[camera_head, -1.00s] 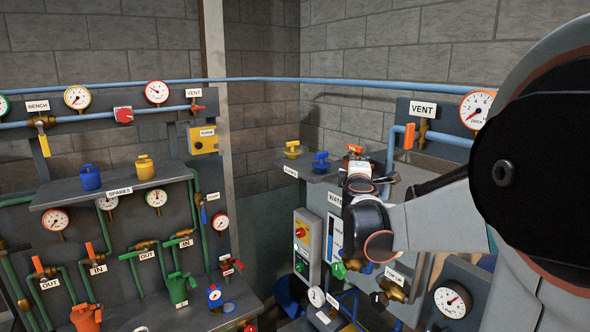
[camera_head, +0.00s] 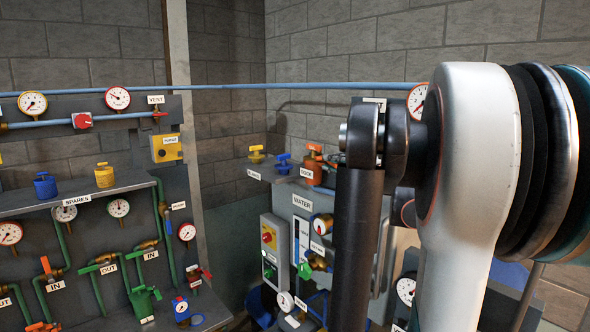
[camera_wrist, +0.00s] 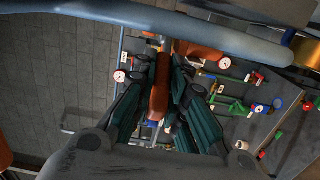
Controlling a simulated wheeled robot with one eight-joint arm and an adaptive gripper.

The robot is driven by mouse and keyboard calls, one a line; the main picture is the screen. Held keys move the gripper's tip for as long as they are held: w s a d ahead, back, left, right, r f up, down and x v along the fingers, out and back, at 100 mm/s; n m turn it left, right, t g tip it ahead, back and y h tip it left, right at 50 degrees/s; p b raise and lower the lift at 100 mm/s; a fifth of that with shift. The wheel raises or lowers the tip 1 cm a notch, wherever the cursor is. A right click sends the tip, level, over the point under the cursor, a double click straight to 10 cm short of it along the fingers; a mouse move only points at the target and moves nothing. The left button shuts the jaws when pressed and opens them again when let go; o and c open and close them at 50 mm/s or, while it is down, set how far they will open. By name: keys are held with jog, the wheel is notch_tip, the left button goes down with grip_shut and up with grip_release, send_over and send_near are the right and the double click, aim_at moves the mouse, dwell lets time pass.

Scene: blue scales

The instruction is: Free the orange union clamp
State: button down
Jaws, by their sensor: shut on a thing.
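My gripper (camera_wrist: 163,78) shows in the wrist view with its two dark green fingers closed around a long orange handle-like part (camera_wrist: 160,88). I cannot tell whether this part is the union clamp's own lever. A wider orange-brown piece (camera_wrist: 198,50) lies just beyond the fingertips, under a blue pipe (camera_wrist: 225,38). In the head view my gripper is hidden behind my arm. The VENT pipework behind my arm is mostly covered.
The WATER panel (camera_head: 303,203) and a grey switch box (camera_head: 272,250) stand left of my arm. The SPARES shelf (camera_head: 100,193), with blue and yellow canisters, is at the left. A blue pipe (camera_head: 220,87) runs along the wall. The pipe passes close to my gripper in the wrist view.

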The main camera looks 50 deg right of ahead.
jog(key=shift+s+d+n+y+b, duration=0.25)
jog(key=shift+n+y, duration=0.2)
jog(key=shift+y, duration=0.25)
jog(key=shift+s+d+n+y+b, duration=0.1)
jog(key=shift+d+n+y+b, duration=0.15)
jog(key=shift+n+y, duration=0.35)
jog(key=shift+d+y, duration=0.1)
jog(key=shift+y, duration=0.2)
jog(key=c, duration=1.6)
grip_release()
